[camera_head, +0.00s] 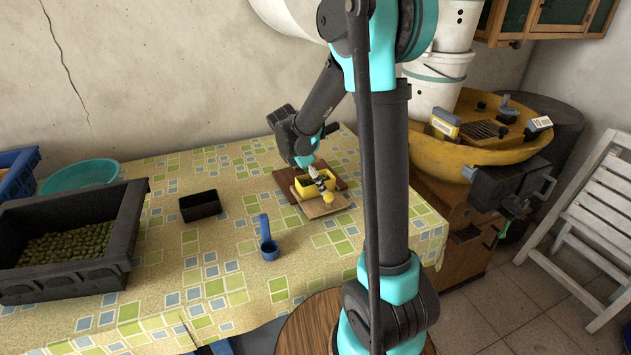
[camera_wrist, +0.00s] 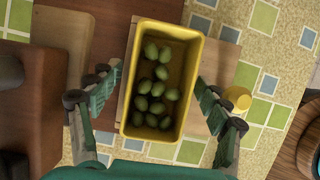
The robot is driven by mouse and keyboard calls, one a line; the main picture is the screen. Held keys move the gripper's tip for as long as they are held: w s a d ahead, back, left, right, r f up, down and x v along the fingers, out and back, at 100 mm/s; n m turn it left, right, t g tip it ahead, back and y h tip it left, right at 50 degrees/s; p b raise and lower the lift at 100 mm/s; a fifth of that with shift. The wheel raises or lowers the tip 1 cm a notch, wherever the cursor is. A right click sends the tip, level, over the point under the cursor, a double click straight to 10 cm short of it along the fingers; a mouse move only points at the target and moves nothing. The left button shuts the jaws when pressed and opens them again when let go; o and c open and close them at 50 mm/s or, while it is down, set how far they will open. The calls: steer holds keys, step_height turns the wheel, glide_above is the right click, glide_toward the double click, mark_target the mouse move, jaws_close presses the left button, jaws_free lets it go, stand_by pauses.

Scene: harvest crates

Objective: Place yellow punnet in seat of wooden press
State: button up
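The yellow punnet (camera_head: 303,190) is a small rectangular tub on the wooden press (camera_head: 286,178). In the wrist view the punnet (camera_wrist: 180,128) holds several green olives and lies over a light wooden board (camera_wrist: 217,60) beside darker brown wood (camera_wrist: 111,45). A yellow knob (camera_head: 328,197) stands in front of it; the knob also shows in the wrist view (camera_wrist: 240,97). My gripper (camera_head: 317,178) is low over the punnet. In the wrist view its spread fingers (camera_wrist: 158,78) flank the punnet, with a gap at left; contact at right is unclear. The press seat beneath is hidden.
A black crate (camera_head: 60,278) of olives and a teal bowl (camera_head: 80,175) are at left. Cloth between tray and press is clear.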

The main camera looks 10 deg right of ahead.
steer(key=shift+r, duration=0.1)
steer(key=v, duration=1.2)
steer(key=s+d+f+m, duration=0.2)
steer(key=s+m, duration=0.1)
steer(key=s+d+f+m+y, duration=0.1)
steer(key=s+d+f+m, duration=0.1)
steer(key=s+m, duration=0.1)
steer(key=s+d+f+m+t+y, duration=0.1)
steer(key=s+d+f+m, duration=0.1)
steer(key=s+m, duration=0.1)
steer(key=shift+s+f+m, duration=0.2)
steer(key=shift+s+m, duration=0.1)
steer(key=shift+s, duration=0.15)
steer(key=s+f+m, duration=0.2)
steer(key=s+m, duration=0.1)
steer(key=s+d+f+m+t+y, duration=0.1)
steer(key=s+f+m, duration=0.2)
steer(key=s+m, duration=0.1)
steer(key=s+d+f+m+t+y, duration=0.1)
steer(key=s+f+m, duration=0.1)
steer(key=s+m, duration=0.2)
steer(key=shift+d+f, duration=0.15)
